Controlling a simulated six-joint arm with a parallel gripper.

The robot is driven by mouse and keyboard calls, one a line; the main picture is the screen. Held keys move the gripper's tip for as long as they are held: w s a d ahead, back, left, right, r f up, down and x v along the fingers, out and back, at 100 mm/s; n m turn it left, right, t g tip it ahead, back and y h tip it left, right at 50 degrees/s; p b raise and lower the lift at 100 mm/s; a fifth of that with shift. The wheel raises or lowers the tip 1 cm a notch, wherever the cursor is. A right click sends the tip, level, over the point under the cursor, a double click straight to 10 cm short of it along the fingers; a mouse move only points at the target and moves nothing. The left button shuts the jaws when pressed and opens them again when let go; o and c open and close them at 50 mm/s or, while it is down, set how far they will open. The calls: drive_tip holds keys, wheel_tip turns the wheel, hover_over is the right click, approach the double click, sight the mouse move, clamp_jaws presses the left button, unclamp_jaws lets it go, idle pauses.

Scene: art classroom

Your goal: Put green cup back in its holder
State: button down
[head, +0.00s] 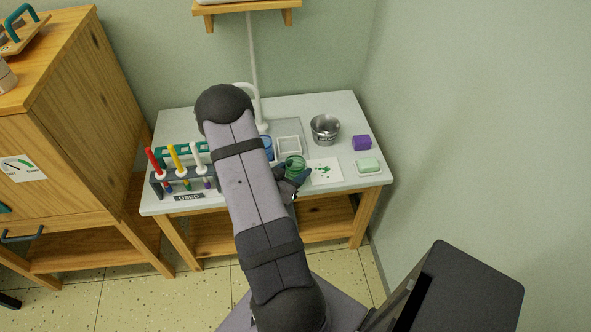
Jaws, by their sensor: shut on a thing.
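The green cup (295,163) is near the front middle of the white table, looking translucent and roughly upright. My gripper (294,179) is at the cup's near side, shut on it; my own arm hides part of the gripper. I cannot tell whether the cup touches the table. Just behind the cup is a white square-framed holder slot (289,143), which looks empty. A blue cup (267,143) sits to the left of that slot, partly hidden by my arm.
A paper with green spots (325,173) lies right of the cup. A metal bucket (325,129), a purple roll (361,143) and a green block on a dish (369,166) stand farther right. A rack of brushes (181,180) is at left. The sink faucet (258,103) is behind my arm.

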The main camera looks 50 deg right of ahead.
drive_tip(key=shift+f, duration=0.15)
drive_tip(key=c, duration=1)
unclamp_jaws()
drive_tip(key=shift+r, duration=0.25)
drive_tip(key=shift+p+v, duration=0.55)
drive_tip(key=shift+v, duration=5.45)
